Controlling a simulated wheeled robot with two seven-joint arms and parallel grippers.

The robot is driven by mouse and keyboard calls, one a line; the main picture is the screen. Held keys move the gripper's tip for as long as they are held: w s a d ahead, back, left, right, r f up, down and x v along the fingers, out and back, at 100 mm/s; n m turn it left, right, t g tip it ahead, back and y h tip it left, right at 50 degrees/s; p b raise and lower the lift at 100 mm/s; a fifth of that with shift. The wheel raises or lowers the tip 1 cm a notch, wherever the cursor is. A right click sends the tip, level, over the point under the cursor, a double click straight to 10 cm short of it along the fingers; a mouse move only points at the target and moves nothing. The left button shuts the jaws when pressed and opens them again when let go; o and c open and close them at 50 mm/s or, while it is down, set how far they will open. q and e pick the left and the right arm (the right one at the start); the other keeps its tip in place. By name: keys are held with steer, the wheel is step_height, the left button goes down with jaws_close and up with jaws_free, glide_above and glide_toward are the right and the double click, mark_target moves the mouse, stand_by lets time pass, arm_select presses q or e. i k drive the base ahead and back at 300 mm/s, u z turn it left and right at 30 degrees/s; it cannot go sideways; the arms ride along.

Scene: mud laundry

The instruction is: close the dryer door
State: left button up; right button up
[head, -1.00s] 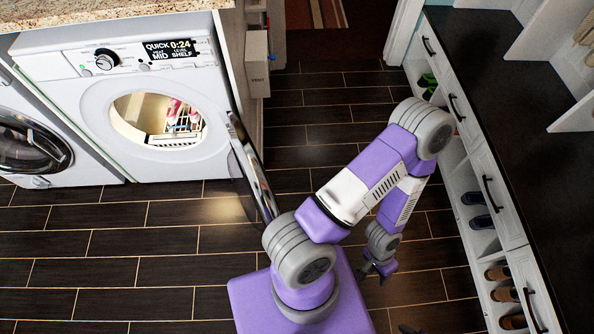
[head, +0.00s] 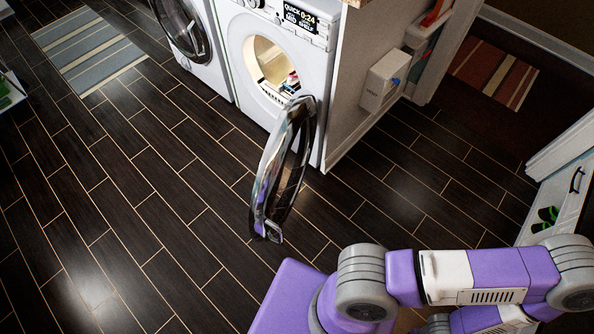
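The dryer (head: 256,38) is the white machine at the top middle of the head view. Its round opening is uncovered, and a rack with colourful items shows inside. The dryer door (head: 284,165) stands wide open, swung out from the dryer's right side toward me, with its glass and chrome rim seen nearly edge-on. My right arm is folded at the lower right, apart from the door. My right gripper is hidden or out of the frame below the arm. My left gripper is not in view.
A washer (head: 183,27) with a dark round door stands left of the dryer. A white box (head: 384,80) is on the wall to the right. Striped rugs lie at upper left (head: 88,48) and upper right (head: 490,72). Shoe cubbies (head: 553,205) stand at far right. The dark floor left of the door is clear.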

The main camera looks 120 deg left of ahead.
mark_target(265, 220)
steer(key=u, duration=3.9)
steer(key=k, duration=0.5)
steer(key=z, duration=1.75)
steer(key=i, duration=1.2)
steer(key=u, duration=2.2)
